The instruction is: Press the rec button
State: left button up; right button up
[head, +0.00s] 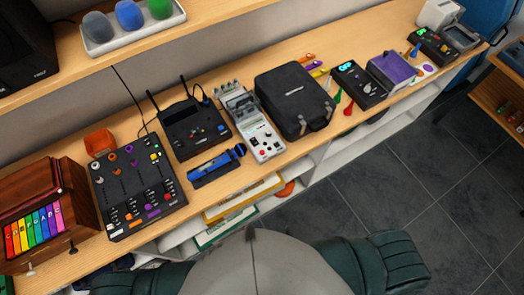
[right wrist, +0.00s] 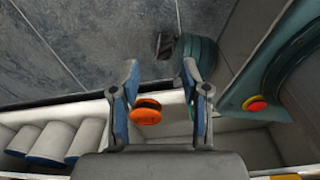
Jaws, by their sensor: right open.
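No label reading "rec" is legible, so I cannot tell which button is the rec one. Devices with buttons stand in a row on the wooden shelf (head: 205,170) in the head view. They include a black mixer-like panel (head: 137,185) with coloured knobs and pads, a black device with antennas (head: 193,128), and a white-grey device (head: 256,133) with red controls. My right gripper (right wrist: 160,76) is open and empty in the right wrist view, above a lower shelf and the floor. It touches no button there. My left gripper is in neither view.
A black case (head: 292,100) stands right of the white-grey device. A blue device (head: 216,166) lies near the shelf's front edge. A wooden box with coloured keys (head: 40,225) is at left. Below my right gripper are an orange round object (right wrist: 147,112) and white cylinders (right wrist: 50,142).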

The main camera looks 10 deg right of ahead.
grip_shut()
jog(key=shift+d, duration=0.15)
dwell(0.9)
